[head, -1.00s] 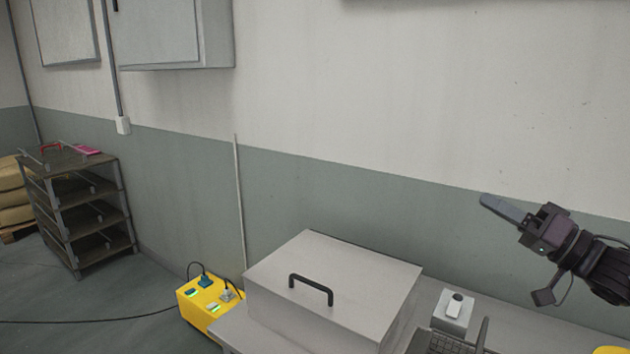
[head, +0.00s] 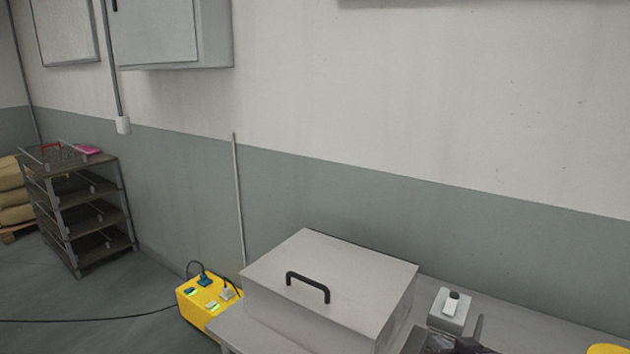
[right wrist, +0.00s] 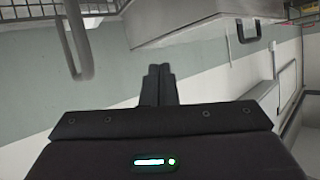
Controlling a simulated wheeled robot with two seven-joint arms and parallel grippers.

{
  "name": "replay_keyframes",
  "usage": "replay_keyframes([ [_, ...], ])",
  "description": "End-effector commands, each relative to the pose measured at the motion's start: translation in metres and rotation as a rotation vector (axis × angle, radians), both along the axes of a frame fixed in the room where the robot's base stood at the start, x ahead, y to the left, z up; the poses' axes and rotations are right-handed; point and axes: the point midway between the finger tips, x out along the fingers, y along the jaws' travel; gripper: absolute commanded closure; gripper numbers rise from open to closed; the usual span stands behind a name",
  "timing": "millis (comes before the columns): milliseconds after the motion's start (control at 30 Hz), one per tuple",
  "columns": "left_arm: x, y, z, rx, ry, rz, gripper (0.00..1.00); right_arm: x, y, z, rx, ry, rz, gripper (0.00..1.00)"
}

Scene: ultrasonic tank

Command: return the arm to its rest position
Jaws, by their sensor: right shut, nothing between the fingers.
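My right gripper (right wrist: 160,85) is shut and empty in the right wrist view, its two dark fingers together. In the head view only a dark part of my right arm shows at the bottom edge, right of the tank. The tank (head: 290,325) is a grey metal box with a flat lid (head: 335,265) and a black handle (head: 308,287). The lid lies closed on it. The tank and handle also show at the top of the right wrist view (right wrist: 190,22), apart from the fingers. My left gripper is not in view.
A small grey switch box (head: 449,310) stands right of the tank. A yellow power box (head: 205,305) with cables stands left of it. A shelf rack (head: 85,215) is at the far left. Wall cabinets hang above. The wall area above the tank is clear.

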Motion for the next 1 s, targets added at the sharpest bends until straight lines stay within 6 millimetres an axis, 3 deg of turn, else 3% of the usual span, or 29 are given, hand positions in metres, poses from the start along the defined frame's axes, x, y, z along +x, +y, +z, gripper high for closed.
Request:
replay_keyframes([
  [33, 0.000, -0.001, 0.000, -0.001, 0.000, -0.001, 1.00, -0.026, 0.007, -0.025, -0.051, 0.096, -0.019, 1.00],
  [100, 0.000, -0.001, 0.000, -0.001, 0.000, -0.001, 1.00, -0.057, 0.012, -0.050, -0.120, 0.219, -0.033, 1.00],
  [200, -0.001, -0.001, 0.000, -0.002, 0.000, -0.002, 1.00, -0.095, 0.018, -0.074, -0.186, 0.366, -0.026, 1.00],
  [400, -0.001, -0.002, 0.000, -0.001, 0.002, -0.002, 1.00, -0.159, 0.029, -0.100, -0.245, 0.598, 0.025, 1.00],
  [667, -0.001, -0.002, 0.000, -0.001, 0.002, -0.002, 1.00, -0.231, 0.046, -0.113, -0.260, 0.839, 0.131, 1.00],
  [1000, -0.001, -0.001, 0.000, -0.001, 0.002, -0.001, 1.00, -0.210, 0.047, -0.207, -0.267, 0.863, 0.134, 1.00],
])
